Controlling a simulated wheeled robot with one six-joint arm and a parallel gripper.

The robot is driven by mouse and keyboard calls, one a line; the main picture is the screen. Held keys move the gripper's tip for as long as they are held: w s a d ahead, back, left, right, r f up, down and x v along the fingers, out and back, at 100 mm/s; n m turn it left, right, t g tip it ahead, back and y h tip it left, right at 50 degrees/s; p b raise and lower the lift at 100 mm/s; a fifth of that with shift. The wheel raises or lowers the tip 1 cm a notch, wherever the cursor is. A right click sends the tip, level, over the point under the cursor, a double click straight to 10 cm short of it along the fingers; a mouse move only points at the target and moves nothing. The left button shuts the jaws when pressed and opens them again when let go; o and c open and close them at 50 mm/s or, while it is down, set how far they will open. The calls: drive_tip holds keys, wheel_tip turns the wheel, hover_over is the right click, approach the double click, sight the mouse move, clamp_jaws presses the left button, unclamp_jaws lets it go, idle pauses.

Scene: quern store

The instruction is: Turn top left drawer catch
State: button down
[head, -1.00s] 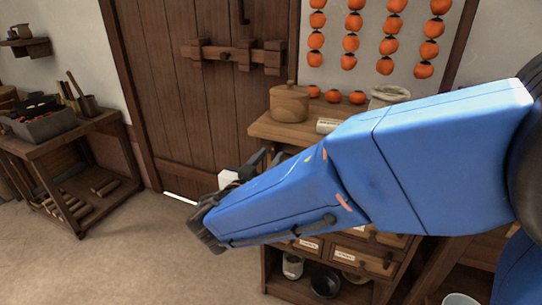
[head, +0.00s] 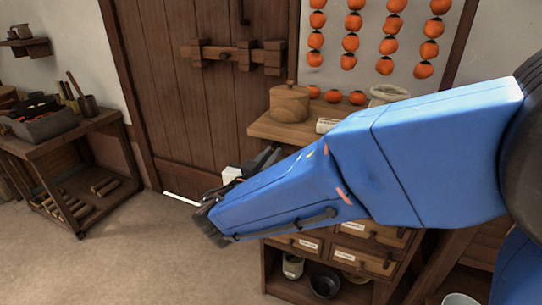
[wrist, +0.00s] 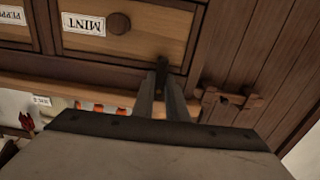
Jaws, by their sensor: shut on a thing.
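In the wrist view, which is upside down, a wooden drawer with a MINT label (wrist: 84,24) and a round knob (wrist: 118,23) fills the upper middle. My gripper (wrist: 161,76) reaches up to the frame edge beside this drawer. Its two fingers are closed on a small dark catch (wrist: 161,65), mostly hidden between the fingertips. In the head view my blue arm covers the upper left of the drawer cabinet (head: 268,262), so the catch and that drawer are hidden there.
A lidded wooden pot (head: 290,103) stands on the cabinet top near a pale bowl (head: 388,94). Behind is a barred wooden door (head: 175,110). A side table (head: 95,128) with a tray stands at left. The floor (head: 130,265) between is clear.

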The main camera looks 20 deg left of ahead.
drive_tip(key=shift+s+d+r+n, duration=0.1)
drive_tip(key=shift+d+r+n, duration=0.1)
drive_tip(key=shift+n, duration=2.45)
drive_tip(key=shift+w+d+r+n, duration=0.1)
drive_tip(key=shift+d+r+n, duration=0.1)
drive_tip(key=shift+n, duration=2.5)
drive_tip(key=shift+s+d+r+n, duration=0.1)
drive_tip(key=shift+d+r+n, duration=0.1)
drive_tip(key=shift+n, duration=2.45)
drive_tip(key=c, duration=1.8)
unclamp_jaws()
drive_tip(key=shift+o, duration=0.2)
drive_tip(key=shift+r, duration=0.1)
